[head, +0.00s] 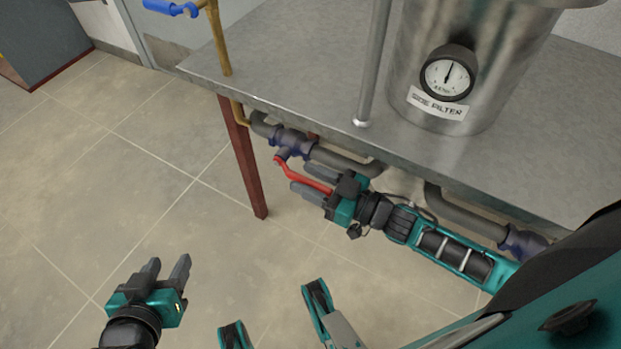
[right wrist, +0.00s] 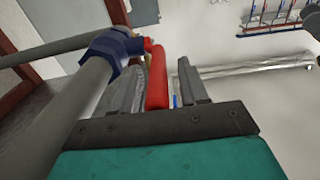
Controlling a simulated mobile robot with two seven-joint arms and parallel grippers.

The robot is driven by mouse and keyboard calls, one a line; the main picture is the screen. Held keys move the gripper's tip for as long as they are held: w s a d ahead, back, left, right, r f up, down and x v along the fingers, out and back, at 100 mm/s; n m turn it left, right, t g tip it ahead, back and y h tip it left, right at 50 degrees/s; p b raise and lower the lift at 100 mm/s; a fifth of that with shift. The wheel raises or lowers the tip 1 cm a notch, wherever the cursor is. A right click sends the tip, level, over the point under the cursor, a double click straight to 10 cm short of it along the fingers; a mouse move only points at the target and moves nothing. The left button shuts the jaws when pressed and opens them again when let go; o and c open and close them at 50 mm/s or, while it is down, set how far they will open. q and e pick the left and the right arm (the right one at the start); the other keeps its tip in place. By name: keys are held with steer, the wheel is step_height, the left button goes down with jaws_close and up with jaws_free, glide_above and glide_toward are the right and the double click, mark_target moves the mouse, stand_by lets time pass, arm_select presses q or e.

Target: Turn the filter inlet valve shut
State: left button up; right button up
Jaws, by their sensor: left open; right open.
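The valve with the red lever handle (head: 286,168) sits on the grey pipe under the metal table's edge. Its dark blue body (head: 293,140) is at the pipe's left part, and the lever slants down to the right. My right gripper (head: 309,181) is open, with the lever between its two fingers. In the right wrist view the red lever (right wrist: 157,82) lies between the fingers, nearer the left one; contact cannot be told. My left gripper (head: 168,268) is open and empty, low over the floor at the left.
A steel filter vessel with a gauge (head: 447,73) stands on the metal table (head: 290,62). A blue-handled valve (head: 170,8) is on a brass pipe at top left. A dark red table leg (head: 243,155) stands left of the red lever. The floor at left is clear.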

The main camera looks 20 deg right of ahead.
arm_select(q)
steer(key=shift+a, duration=0.1)
arm_select(e)
jaws_close()
arm_select(q)
steer(key=shift+f, duration=0.1)
arm_select(e)
steer(key=shift+f, duration=0.1)
